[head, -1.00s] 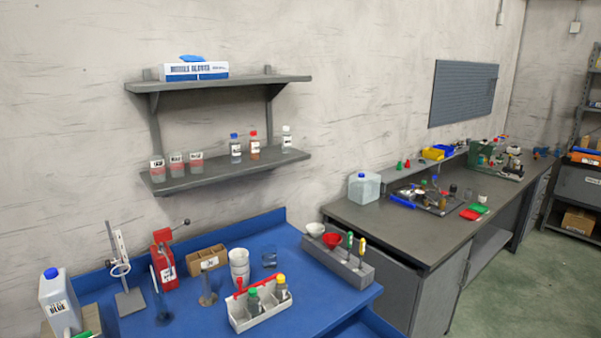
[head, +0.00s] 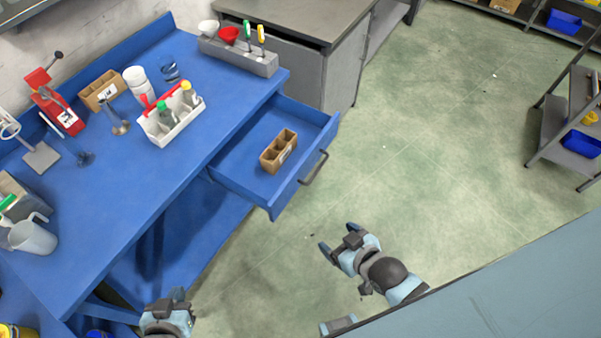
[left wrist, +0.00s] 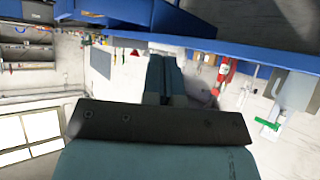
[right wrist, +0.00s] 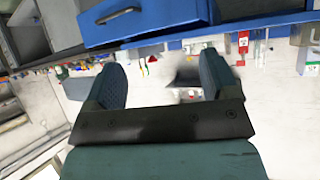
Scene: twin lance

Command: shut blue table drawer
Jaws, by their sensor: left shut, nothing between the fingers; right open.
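The blue table drawer (head: 245,181) stands pulled out from the right part of the blue table (head: 100,205). A brown divided box (head: 279,151) lies inside it. The drawer front has a grey bar handle (head: 314,168). My right gripper (head: 338,238) is open and empty, below and to the right of the handle in the head view, apart from it. In the right wrist view (right wrist: 160,80) its fingers are spread, with the drawer front and handle (right wrist: 118,15) at the top. My left gripper (head: 178,296) is shut and empty near the table's front side; its closed fingers show in the left wrist view (left wrist: 165,78).
A grey workbench (head: 300,70) is behind the drawer. Green floor (head: 430,130) is clear to the right. A shelf cart (head: 570,140) stands far right.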

